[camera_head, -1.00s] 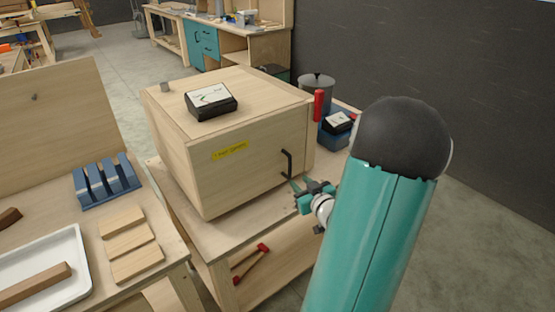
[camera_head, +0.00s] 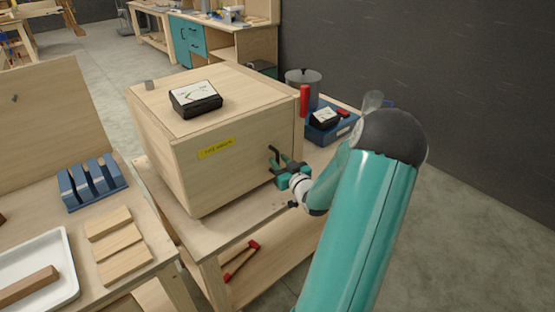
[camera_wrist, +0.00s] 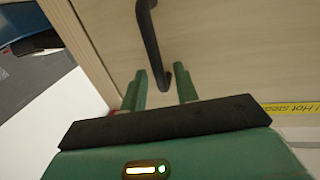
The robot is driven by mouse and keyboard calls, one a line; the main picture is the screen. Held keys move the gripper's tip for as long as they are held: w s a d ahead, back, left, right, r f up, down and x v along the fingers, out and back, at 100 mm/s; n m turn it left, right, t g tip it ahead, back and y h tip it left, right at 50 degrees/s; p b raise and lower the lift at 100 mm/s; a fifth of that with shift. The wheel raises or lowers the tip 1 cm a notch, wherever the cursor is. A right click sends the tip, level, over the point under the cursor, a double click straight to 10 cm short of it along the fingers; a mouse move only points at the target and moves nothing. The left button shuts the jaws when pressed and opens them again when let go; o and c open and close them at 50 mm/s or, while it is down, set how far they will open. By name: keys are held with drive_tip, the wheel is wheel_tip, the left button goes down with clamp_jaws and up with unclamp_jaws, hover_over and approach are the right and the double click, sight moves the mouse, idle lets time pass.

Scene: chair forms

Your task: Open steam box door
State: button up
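The steam box (camera_head: 205,150) is a pale wooden box with a yellow label (camera_head: 216,148) on its front, standing on a wooden bench. Its black bar handle (camera_head: 274,156) is on the right part of the front face. In the head view my gripper (camera_head: 277,170) is at the handle's lower end. In the wrist view the handle (camera_wrist: 150,40) runs down to a lower end between the two green fingers of my gripper (camera_wrist: 164,85). The fingers are apart, with gaps on both sides of the handle. The door looks shut.
A black gauge box (camera_head: 195,98) sits on top of the steam box. A metal pot (camera_head: 303,88) and a blue case (camera_head: 330,128) stand at its right. A red tool (camera_head: 241,260) lies on the lower shelf. A side bench holds a blue rack (camera_head: 91,183) and a white tray (camera_head: 65,262).

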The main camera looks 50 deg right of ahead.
drive_tip(key=shift+x, duration=1.05)
clamp_jaws()
drive_tip(key=shift+s, duration=0.2)
